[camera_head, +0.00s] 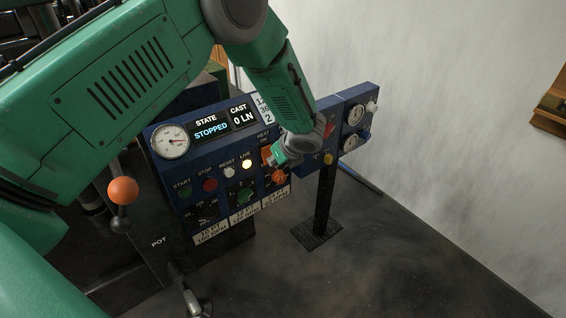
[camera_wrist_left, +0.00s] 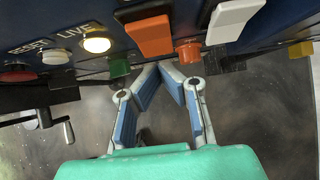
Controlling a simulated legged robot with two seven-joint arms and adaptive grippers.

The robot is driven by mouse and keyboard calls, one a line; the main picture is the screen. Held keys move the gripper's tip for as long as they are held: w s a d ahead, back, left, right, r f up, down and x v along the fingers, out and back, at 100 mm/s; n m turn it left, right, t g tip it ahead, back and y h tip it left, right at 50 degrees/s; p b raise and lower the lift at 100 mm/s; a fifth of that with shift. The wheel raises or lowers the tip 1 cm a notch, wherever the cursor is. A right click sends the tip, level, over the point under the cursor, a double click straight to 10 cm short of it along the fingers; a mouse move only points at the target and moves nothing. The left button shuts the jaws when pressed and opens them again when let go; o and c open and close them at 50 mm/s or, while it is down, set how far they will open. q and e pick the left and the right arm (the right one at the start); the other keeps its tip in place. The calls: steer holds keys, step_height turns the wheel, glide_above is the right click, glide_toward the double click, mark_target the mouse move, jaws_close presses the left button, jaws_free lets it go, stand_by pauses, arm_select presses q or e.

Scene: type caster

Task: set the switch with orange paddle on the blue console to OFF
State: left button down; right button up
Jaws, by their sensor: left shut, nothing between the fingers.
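The blue console (camera_head: 158,143) stands left of centre in the head view. Its orange paddle (camera_head: 266,153) sits below the HEAT label, partly behind my gripper. In the left wrist view the orange paddle (camera_wrist_left: 151,36) is at top centre, with its lower end standing out from the panel. In the head view the left gripper (camera_head: 279,156) covers part of the panel.
An orange knob (camera_wrist_left: 189,52) and a green knob (camera_wrist_left: 119,69) are close to the fingertips. A white paddle (camera_wrist_left: 232,18) is right of the orange one. The lit LIVE lamp (camera_head: 246,164) is to the left. A gauge box (camera_head: 355,130) stands at right.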

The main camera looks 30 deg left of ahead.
arm_select(q)
steer(key=shift+w+a+f, duration=0.15)
steer(key=shift+a+f, duration=0.05)
steer(key=shift+a, duration=0.3)
steer(key=shift+w+a+f, duration=0.15)
steer(key=shift+a, duration=0.3)
steer(key=shift+f, duration=0.1)
steer(key=shift+a+r+p, duration=0.1)
steer(key=shift+r+p, duration=0.45)
steer(key=shift+r, duration=0.35)
